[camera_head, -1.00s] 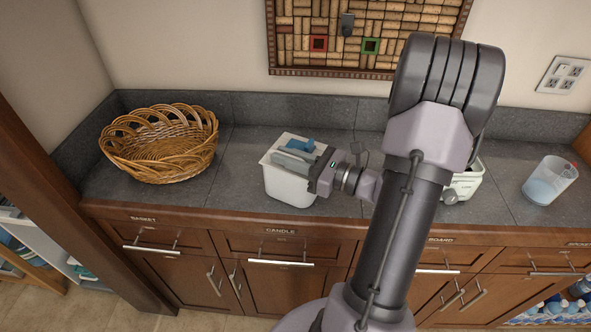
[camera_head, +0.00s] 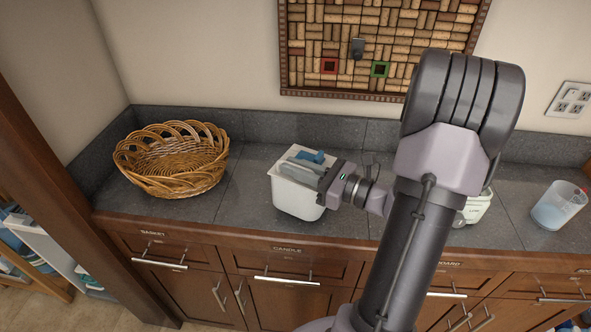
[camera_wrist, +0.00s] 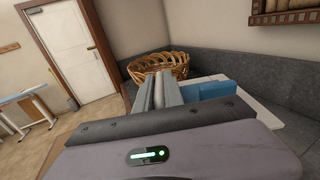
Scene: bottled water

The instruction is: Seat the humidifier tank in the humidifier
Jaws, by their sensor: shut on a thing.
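The humidifier tank (camera_head: 297,199) is a white, box-shaped container with a blue part on top, upright at the middle of the counter. My gripper (camera_head: 301,170) reaches it from the right and is shut on its top part. I cannot tell whether its bottom touches the counter. In the wrist view, my gripper's fingers (camera_wrist: 158,92) close over the tank beside its blue part (camera_wrist: 212,91). A white appliance (camera_head: 476,208), probably the humidifier, stands further right on the counter. My arm hides most of it.
A wicker basket (camera_head: 172,160) stands left of the tank. A clear jug (camera_head: 558,207) with bluish liquid stands at the far right. A cork board (camera_head: 375,40) hangs on the wall behind. Bare counter (camera_head: 235,190) lies between basket and tank.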

